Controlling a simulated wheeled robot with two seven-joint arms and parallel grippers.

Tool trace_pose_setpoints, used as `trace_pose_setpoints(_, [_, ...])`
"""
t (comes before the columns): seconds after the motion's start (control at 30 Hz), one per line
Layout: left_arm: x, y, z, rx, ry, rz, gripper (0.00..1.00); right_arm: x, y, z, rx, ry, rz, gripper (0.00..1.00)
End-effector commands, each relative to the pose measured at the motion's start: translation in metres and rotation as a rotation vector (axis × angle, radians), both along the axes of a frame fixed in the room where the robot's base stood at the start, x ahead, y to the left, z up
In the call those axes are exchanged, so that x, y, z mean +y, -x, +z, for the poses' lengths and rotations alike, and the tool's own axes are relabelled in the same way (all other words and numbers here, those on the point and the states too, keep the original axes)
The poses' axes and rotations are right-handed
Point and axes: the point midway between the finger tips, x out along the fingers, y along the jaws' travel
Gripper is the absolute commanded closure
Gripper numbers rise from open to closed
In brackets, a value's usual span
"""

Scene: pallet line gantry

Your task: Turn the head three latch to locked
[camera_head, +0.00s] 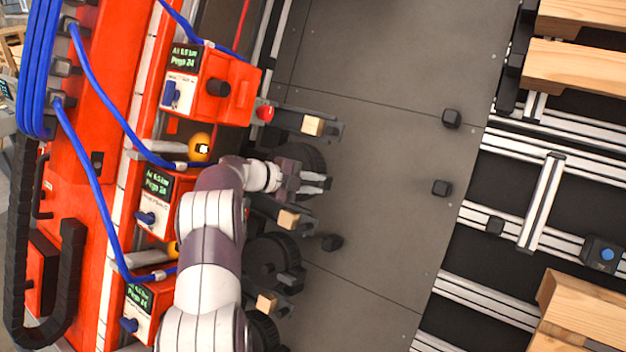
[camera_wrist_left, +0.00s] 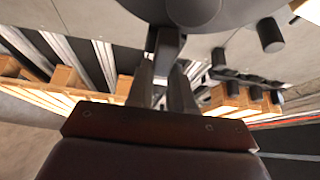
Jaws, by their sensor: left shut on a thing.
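My left arm comes up from the bottom of the head view, and its gripper (camera_head: 318,183) is beside a dark round wheel (camera_head: 312,158) on the red gantry's right side. In the left wrist view the two fingers of my left gripper (camera_wrist_left: 163,75) are closed on a dark narrow lever (camera_wrist_left: 166,42), which meets a grey round body (camera_wrist_left: 192,10). I take this lever to be the latch; its head number and its locked mark are not readable. My gripper covers the lever in the head view. My right gripper is in neither view.
Red head boxes with green displays (camera_head: 185,55) and blue knobs line the gantry (camera_head: 95,190), with blue cables looping over them. Wood-tipped brackets (camera_head: 313,125) stick out near my gripper. The grey plate (camera_head: 380,130) is mostly open; wooden pallets (camera_head: 575,68) lie beyond.

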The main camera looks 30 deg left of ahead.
Motion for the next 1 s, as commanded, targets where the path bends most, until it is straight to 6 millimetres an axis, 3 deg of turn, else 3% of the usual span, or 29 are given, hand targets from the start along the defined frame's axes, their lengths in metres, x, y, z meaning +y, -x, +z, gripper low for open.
trace_pose_setpoints(0.7, [-0.0004, 0.0009, -0.0021, -0.003, -0.061, -0.035, 1.00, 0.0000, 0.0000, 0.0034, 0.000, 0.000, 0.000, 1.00])
trace_pose_setpoints(0.73, [-0.0005, 0.0008, -0.0023, -0.003, -0.061, -0.035, 0.72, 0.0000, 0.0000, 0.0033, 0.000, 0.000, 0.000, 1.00])
trace_pose_setpoints(0.8, [-0.0005, 0.0008, -0.0022, -0.002, -0.060, -0.034, 0.53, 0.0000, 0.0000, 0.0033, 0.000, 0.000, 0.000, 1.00])
trace_pose_setpoints(1.0, [-0.0003, 0.0006, -0.0016, -0.004, -0.060, -0.033, 0.53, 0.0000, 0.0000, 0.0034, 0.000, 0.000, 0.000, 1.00])
